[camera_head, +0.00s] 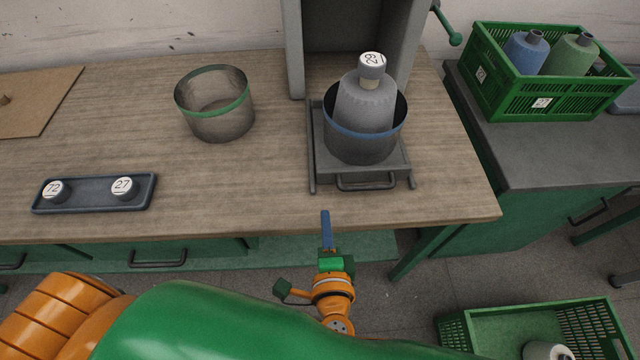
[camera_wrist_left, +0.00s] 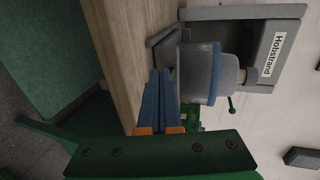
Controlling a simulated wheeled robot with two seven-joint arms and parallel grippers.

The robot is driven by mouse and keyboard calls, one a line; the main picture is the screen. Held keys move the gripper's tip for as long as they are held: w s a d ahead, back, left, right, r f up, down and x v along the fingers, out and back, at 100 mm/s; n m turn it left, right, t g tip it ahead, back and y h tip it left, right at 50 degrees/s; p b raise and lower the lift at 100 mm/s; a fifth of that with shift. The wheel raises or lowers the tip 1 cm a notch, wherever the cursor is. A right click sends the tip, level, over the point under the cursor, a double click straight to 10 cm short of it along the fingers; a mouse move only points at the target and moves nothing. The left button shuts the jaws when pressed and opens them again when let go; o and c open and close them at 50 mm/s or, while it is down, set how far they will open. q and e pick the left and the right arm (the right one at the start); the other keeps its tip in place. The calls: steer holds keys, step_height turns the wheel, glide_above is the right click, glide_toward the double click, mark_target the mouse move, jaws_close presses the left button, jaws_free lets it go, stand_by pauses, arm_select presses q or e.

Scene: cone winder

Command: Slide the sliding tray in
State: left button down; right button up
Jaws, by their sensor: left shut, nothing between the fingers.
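The grey sliding tray (camera_head: 386,173) is pulled out in front of the grey machine housing (camera_head: 294,50), with a bar handle (camera_head: 365,186) on its front. A dark pot with a blue rim (camera_head: 360,146) stands on the tray and holds a grey cone (camera_head: 363,105) topped by a cap marked 29. My left gripper (camera_head: 325,214) is shut and empty, just in front of the table edge and left of the handle. In the left wrist view, its blue fingers (camera_wrist_left: 158,97) point toward the tray and the pot (camera_wrist_left: 197,73). My right gripper is not in view.
A clear pot with a green rim (camera_head: 217,112) stands left of the tray. A dark small tray (camera_head: 95,205) holds caps marked 72 and 27. A green crate (camera_head: 500,105) with cones stands on the right cabinet. Another green crate (camera_head: 460,338) sits lower right.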

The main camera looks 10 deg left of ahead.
mark_target(323, 179)
arm_select(q)
steer(key=x, duration=0.3)
steer(key=p+x, duration=0.1)
steer(key=x, duration=0.2)
steer(key=r+x, duration=0.1)
steer(key=x, duration=0.2)
steer(key=shift+w+p, duration=0.15)
steer(key=shift+p, duration=0.25)
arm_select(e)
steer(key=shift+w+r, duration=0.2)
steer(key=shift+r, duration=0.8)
